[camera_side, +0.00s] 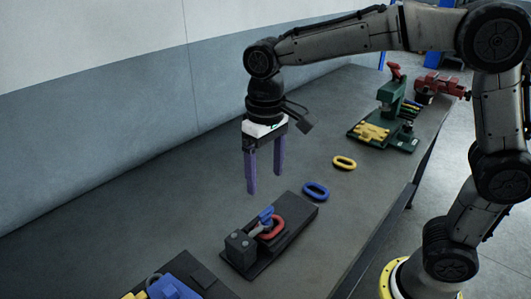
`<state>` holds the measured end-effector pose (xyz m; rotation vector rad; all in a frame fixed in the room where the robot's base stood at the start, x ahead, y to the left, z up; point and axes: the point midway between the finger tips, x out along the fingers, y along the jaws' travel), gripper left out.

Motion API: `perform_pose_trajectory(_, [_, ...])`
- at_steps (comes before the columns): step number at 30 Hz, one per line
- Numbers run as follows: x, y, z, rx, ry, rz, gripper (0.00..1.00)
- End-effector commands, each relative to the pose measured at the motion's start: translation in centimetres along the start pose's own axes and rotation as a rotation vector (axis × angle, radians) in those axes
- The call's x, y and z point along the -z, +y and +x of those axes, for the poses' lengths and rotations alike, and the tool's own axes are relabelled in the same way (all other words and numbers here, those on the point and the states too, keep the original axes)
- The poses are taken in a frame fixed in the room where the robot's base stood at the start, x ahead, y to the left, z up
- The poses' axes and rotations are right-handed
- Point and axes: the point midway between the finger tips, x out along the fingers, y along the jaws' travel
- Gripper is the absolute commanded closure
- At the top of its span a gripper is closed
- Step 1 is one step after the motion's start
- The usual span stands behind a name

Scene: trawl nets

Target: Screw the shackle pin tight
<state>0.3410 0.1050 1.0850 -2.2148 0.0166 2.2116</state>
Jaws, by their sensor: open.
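My gripper (266,182) hangs above the bench with its two purple fingers apart and nothing between them. Below it and a little to the right is a dark fixture block (293,226) on the bench. A small shackle (259,226) appears to sit in the fixture, with a blue part (266,215) on top that may be the pin's head. A red link (272,229) lies beside it. The fingertips are apart from all of these. How far the pin is screwed in is too small to tell.
A blue link (316,191) and a yellow link (344,162) lie loose behind the fixture. A green press (391,95) and a red vise (440,86) stand at the far end. Another fixture with blue and yellow parts (172,287) is at the front. The bench's left side is clear.

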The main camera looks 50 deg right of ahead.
Motion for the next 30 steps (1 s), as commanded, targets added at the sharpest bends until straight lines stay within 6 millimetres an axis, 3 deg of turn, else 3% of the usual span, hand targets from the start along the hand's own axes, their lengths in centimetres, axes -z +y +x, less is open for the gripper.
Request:
perform_pose_trajectory(3, [0.1,0.0,-2.2,0.001,0.003,0.000,0.18])
perform_pose_trajectory(9, [0.0,0.0,-4.2,0.000,0.000,0.001,0.18])
perform_pose_trajectory(22, [0.0,0.1,-4.7,0.000,0.000,0.004,0.18])
perform_pose_trajectory(26, [-0.3,1.5,-6.7,0.016,0.052,0.037,0.18])
perform_pose_trajectory(30, [-4.0,4.6,-8.9,0.034,0.128,0.098,0.18])
